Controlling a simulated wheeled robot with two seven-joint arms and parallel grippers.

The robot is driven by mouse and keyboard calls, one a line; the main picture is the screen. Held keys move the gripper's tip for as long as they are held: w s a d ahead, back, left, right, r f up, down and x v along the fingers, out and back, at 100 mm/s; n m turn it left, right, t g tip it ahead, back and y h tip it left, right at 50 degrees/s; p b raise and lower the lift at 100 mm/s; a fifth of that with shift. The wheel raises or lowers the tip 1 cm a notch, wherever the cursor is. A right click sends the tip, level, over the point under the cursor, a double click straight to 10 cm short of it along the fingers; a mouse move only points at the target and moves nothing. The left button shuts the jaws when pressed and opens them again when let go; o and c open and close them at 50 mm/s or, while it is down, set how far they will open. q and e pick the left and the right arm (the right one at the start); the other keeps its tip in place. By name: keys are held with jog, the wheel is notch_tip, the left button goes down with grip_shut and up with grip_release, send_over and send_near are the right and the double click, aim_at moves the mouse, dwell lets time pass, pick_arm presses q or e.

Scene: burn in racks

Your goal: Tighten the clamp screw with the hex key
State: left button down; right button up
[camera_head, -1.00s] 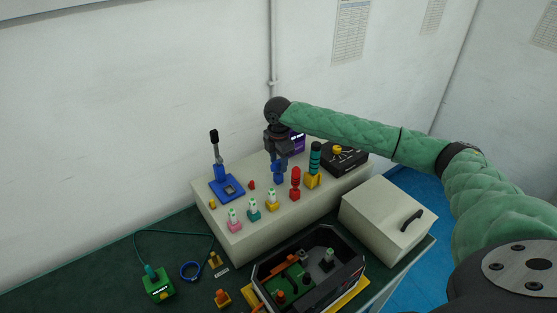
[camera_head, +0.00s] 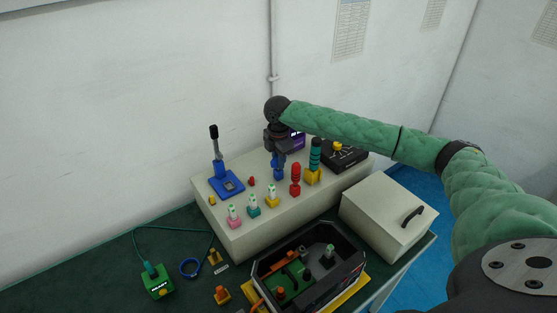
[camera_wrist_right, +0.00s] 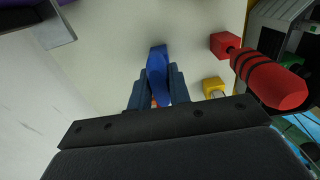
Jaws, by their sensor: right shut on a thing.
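My right gripper (camera_head: 279,158) points down over the back of the cream bench box. It is shut on a blue upright piece (camera_head: 278,172), which also shows between its two fingers in the right wrist view (camera_wrist_right: 157,70). I cannot tell whether this blue piece is the hex key's handle or its holder. A small orange bit shows between the fingers below it. An open black case (camera_head: 355,268) with green and orange parts stands at the front. I cannot make out the clamp screw for sure. My left gripper is not in view.
A red handle (camera_head: 295,182) stands close to the right gripper, also in the wrist view (camera_wrist_right: 268,80). A yellow-based teal handle (camera_head: 314,165) and a black box (camera_head: 343,157) stand to the right. A blue lever stand (camera_head: 226,184) is at left. A cream drawer box (camera_head: 385,215) stands front right.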

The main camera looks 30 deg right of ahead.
grip_shut()
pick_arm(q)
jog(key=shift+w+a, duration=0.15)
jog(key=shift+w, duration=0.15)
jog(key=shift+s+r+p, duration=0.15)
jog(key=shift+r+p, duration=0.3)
pick_arm(e)
jog(key=shift+r, duration=0.3)
pick_arm(q)
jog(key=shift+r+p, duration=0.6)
jog(key=shift+p, duration=0.05)
pick_arm(e)
jog(key=shift+r, duration=0.6)
